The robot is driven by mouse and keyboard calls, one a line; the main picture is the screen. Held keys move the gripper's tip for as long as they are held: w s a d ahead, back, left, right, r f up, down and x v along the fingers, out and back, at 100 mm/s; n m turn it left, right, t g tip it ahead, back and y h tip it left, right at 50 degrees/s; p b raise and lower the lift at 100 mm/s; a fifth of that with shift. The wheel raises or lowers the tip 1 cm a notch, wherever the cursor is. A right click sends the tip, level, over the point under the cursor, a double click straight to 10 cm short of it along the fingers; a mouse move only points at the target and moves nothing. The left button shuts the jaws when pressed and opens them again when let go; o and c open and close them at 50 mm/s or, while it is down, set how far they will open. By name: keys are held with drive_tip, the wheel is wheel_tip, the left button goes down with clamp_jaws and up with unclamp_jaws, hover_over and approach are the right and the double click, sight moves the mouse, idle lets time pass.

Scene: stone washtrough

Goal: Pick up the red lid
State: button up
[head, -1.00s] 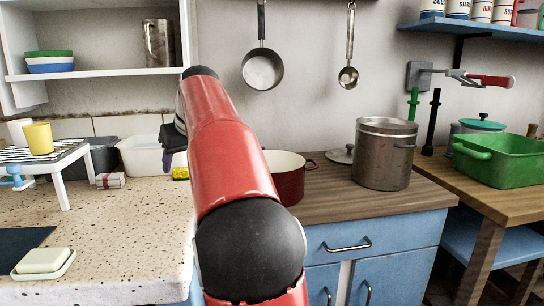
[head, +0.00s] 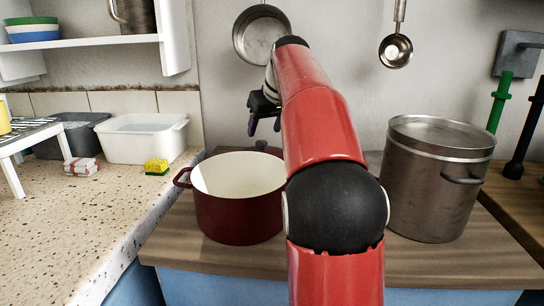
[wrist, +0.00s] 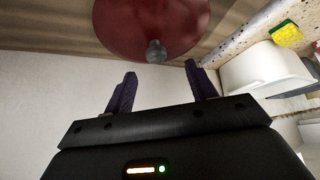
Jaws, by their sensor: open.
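The red lid (wrist: 150,25) is a dark red disc with a grey knob at the top of the wrist view, resting on the wooden counter. In the head view the lid (head: 268,149) is mostly hidden behind the red pot (head: 240,212); little more than its knob shows. My gripper (head: 264,131) is open and empty, above and behind the pot with its fingers downward. In the wrist view my gripper (wrist: 160,69) has the knob just beyond and between its fingertips, with no contact visible.
A tall steel pot (head: 432,190) stands right of my arm. A white basin (head: 140,142) and a yellow sponge (head: 156,167) are on the speckled counter (head: 85,225) at left. A pan (head: 255,38) and a ladle (head: 396,52) hang on the wall.

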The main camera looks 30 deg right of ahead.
sight(262, 142)
drive_tip(key=x, duration=0.6)
drive_tip(key=shift+s+d+f, duration=0.1)
drive_tip(key=shift+d+f, duration=0.1)
drive_tip(key=shift+d, duration=0.05)
drive_tip(key=shift+c, duration=0.5)
clamp_jaws()
